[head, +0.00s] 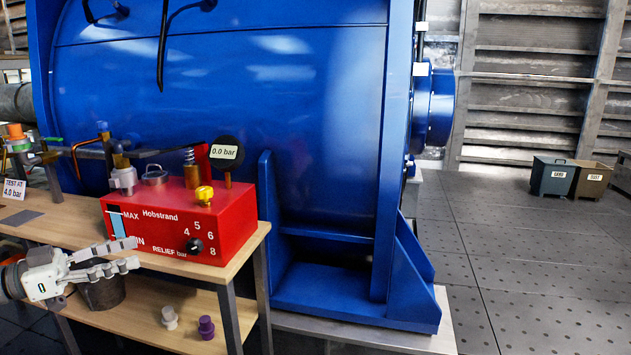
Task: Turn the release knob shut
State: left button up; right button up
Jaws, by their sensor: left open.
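A red Hobstrand pump box (150,225) stands on the wooden bench. A yellow knob (204,196) sits on its top near the front right edge and looks like the release knob; no label on it is readable. A black relief dial (195,246) with marks 4, 5, 6 and 8 is on the front face. A round gauge (226,152) on top reads 0.0 bar. My left gripper (137,252) is open and empty in front of the box's lower left corner, fingers pointing right, apart from the yellow knob. My right gripper is not in view.
A big blue motor housing (225,85) stands behind the bench. A sign (14,189) reads TEST AT 4.0 bar. A white (169,317) and a purple plug (206,327) stand on the lower shelf (150,335). Bins (553,178) stand far right.

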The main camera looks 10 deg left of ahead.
pick_arm(q)
jog(key=d+f+n+t+y, duration=0.1)
jog(key=d+f+n+y, duration=0.35)
jog(key=f, duration=0.95)
jog(key=d+f+n+y, duration=0.2)
jog(key=d+f+y, duration=0.45)
jog(key=f, duration=0.75)
jog(key=s+d+f+g+y, duration=0.1)
jog(key=s+d+f+g, duration=0.1)
jog(key=s, duration=0.5)
jog(key=s+d+f+n+g+y+p, duration=0.1)
jog(key=s+f+g, duration=0.3)
jog(key=s, duration=0.4)
jog(key=s+d+f+g+y, duration=0.2)
jog(key=s+d+f+g, duration=0.1)
jog(key=s, duration=0.4)
jog(key=shift+s+d+f+n+g, duration=0.35)
jog(key=shift+s+d+f+g, duration=0.1)
jog(key=shift+f, duration=0.2)
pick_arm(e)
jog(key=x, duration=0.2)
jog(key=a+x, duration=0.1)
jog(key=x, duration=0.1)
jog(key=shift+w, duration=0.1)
